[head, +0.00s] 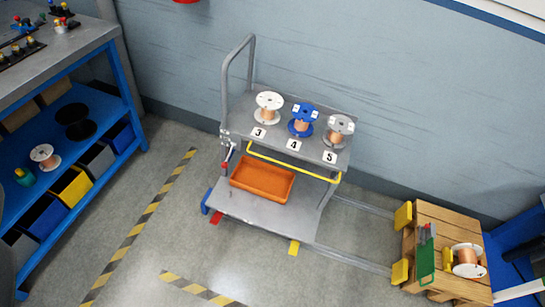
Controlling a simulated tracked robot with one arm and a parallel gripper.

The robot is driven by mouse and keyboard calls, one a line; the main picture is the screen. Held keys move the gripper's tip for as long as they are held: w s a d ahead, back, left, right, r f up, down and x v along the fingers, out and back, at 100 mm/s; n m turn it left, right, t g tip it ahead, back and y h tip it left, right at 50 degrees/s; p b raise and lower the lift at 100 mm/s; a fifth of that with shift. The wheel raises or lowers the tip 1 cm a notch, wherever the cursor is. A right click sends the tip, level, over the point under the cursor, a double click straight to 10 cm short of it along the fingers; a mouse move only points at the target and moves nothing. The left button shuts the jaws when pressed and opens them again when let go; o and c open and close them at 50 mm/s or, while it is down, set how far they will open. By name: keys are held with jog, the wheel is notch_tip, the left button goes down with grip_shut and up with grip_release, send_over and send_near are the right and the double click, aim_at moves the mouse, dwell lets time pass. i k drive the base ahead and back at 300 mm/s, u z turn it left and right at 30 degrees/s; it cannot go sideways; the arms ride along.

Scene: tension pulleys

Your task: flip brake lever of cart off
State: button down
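The grey cart (262,214) stands by the wall in the middle of the head view, with a tall tube handle (224,88) at its left end. A small lever with red and pale parts (227,158), which looks like the brake lever, is on the cart's left front post, below the top shelf. It is too small to tell its exact setting. A red piece (216,218) and a blue piece (205,202) sit low at the cart's left end. My gripper is not in view.
Three wire spools marked 3, 4 and 5 stand on the cart's top shelf; an orange tray (262,180) is below. Floor rails (350,258) run to a wooden crate (440,217). A blue workbench (130,100) is at left. The striped floor (140,228) in front is clear.

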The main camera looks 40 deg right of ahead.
aim_at(224, 165)
jog(key=z, duration=0.5)
jog(key=i, duration=0.9)
jog(key=z, duration=0.55)
jog(key=k, duration=0.9)
jog(key=z, duration=0.2)
jog(key=i, duration=0.9)
jog(key=u, duration=0.1)
